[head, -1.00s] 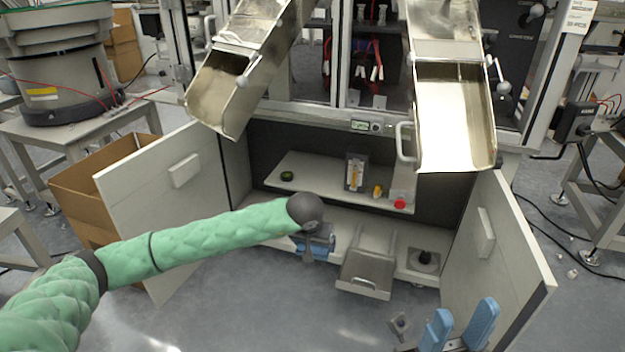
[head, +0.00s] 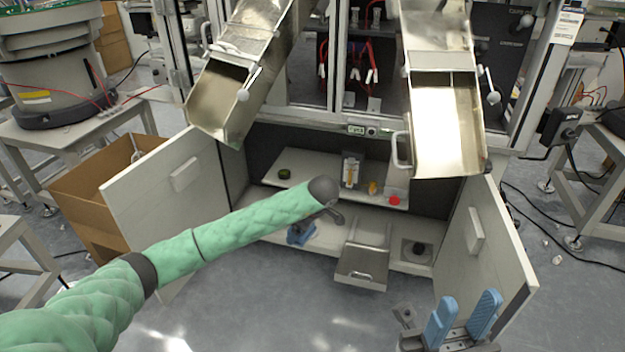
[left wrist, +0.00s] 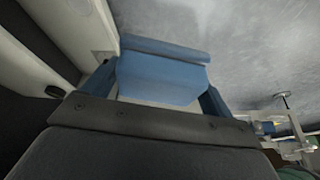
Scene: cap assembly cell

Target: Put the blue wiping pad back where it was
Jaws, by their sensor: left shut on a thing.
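The blue wiping pad (left wrist: 163,75) fills the middle of the left wrist view, between the two blue fingers of my left gripper (left wrist: 155,88), which is shut on it. In the head view my left gripper (head: 300,233) is at the left part of the cabinet's lower shelf (head: 268,228), near its front edge. The arm's end hides part of it, and I cannot tell pad from fingers there or whether the pad touches the shelf. My right gripper (head: 466,312) is open and empty at the lower right, in front of the cabinet.
The open cabinet doors (head: 165,195) and (head: 480,245) stand on both sides. The upper shelf (head: 320,172) holds small items, among them a red-topped one (head: 394,201). A grey tray (head: 362,262) and a black-knobbed item (head: 418,249) are right of my left gripper. Metal chutes (head: 445,125) hang above.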

